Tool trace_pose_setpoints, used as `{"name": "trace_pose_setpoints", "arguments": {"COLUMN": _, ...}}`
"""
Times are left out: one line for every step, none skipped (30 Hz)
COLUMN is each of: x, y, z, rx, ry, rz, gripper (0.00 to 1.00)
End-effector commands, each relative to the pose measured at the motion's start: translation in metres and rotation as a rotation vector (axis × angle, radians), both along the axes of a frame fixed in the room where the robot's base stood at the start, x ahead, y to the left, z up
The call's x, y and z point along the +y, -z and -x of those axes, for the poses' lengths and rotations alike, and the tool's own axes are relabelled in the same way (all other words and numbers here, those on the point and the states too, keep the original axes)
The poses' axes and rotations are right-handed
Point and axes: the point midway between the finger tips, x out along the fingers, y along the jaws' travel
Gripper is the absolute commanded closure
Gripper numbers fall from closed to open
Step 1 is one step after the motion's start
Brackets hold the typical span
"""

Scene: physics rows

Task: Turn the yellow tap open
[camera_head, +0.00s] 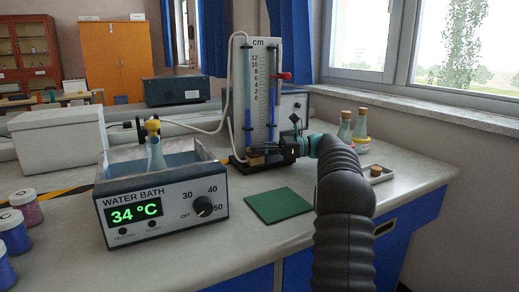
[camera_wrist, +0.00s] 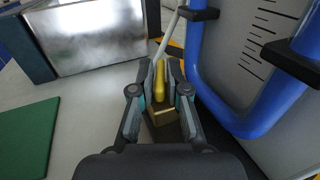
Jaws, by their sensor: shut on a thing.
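The yellow tap (camera_wrist: 160,88) shows in the wrist view as a yellow lever above a brass block (camera_wrist: 163,116). My gripper (camera_wrist: 161,74) is shut on the lever, with one finger on each side of it. In the head view my gripper (camera_head: 270,149) is at the foot of the manometer (camera_head: 260,85), a white scale board marked cm with blue-filled tubes. The brass block (camera_head: 256,159) shows low on its base; the lever is largely hidden by my gripper there. A pale tube (camera_wrist: 170,32) runs near the tap in the wrist view.
A water bath (camera_head: 165,208) reading 34 °C stands left, holding a flask (camera_head: 155,150). A green mat (camera_head: 279,205) lies in front of the manometer. Bottles (camera_head: 360,125) and a small tray (camera_head: 378,174) stand right. The blue U-tube (camera_wrist: 240,125) runs close beside my gripper.

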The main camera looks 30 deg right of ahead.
Motion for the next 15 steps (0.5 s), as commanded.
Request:
{"name": "trace_pose_setpoints", "arguments": {"x": -0.0007, "y": 0.0007, "z": -0.001, "rx": -0.002, "ry": -0.022, "rz": 0.001, "gripper": 1.0}}
{"name": "trace_pose_setpoints", "arguments": {"x": -0.0008, "y": 0.001, "z": -0.0014, "rx": -0.001, "ry": -0.034, "rz": 0.0, "gripper": 1.0}}
{"name": "trace_pose_setpoints", "arguments": {"x": -0.0006, "y": 0.0004, "z": -0.0012, "rx": -0.001, "ry": -0.05, "rz": 0.0, "gripper": 1.0}}
{"name": "trace_pose_setpoints", "arguments": {"x": -0.0006, "y": 0.0005, "z": -0.0014, "rx": -0.001, "ry": -0.06, "rz": 0.0, "gripper": 1.0}}
{"name": "trace_pose_setpoints", "arguments": {"x": -0.0007, "y": 0.0005, "z": -0.0016, "rx": -0.002, "ry": -0.07, "rz": 0.001, "gripper": 1.0}}
{"name": "trace_pose_setpoints", "arguments": {"x": -0.0005, "y": 0.0006, "z": -0.0015, "rx": -0.001, "ry": -0.083, "rz": -0.001, "gripper": 1.0}}
{"name": "trace_pose_setpoints", "arguments": {"x": -0.0004, "y": 0.0002, "z": -0.0015, "rx": -0.001, "ry": -0.09, "rz": 0.0, "gripper": 1.0}}
{"name": "trace_pose_setpoints", "arguments": {"x": -0.0005, "y": 0.0, "z": -0.0016, "rx": -0.001, "ry": -0.097, "rz": 0.0, "gripper": 1.0}}
{"name": "trace_pose_setpoints", "arguments": {"x": -0.0004, "y": 0.0001, "z": -0.0017, "rx": -0.001, "ry": -0.105, "rz": -0.001, "gripper": 1.0}}
{"name": "trace_pose_setpoints", "arguments": {"x": -0.0004, "y": 0.0, "z": -0.0016, "rx": -0.001, "ry": -0.111, "rz": -0.001, "gripper": 1.0}}
{"name": "trace_pose_setpoints", "arguments": {"x": -0.0003, "y": -0.0001, "z": -0.0016, "rx": -0.002, "ry": -0.116, "rz": 0.0, "gripper": 1.0}}
{"name": "trace_pose_setpoints", "arguments": {"x": -0.0002, "y": -0.0002, "z": -0.0017, "rx": -0.002, "ry": -0.12, "rz": 0.0, "gripper": 1.0}}
{"name": "trace_pose_setpoints", "arguments": {"x": -0.0001, "y": -0.0003, "z": -0.0018, "rx": -0.001, "ry": -0.123, "rz": -0.001, "gripper": 1.0}}
{"name": "trace_pose_setpoints", "arguments": {"x": 0.0, "y": -0.0004, "z": -0.0018, "rx": -0.001, "ry": -0.125, "rz": -0.001, "gripper": 1.0}}
{"name": "trace_pose_setpoints", "arguments": {"x": 0.0001, "y": -0.0007, "z": -0.0017, "rx": -0.001, "ry": -0.128, "rz": -0.001, "gripper": 1.0}}
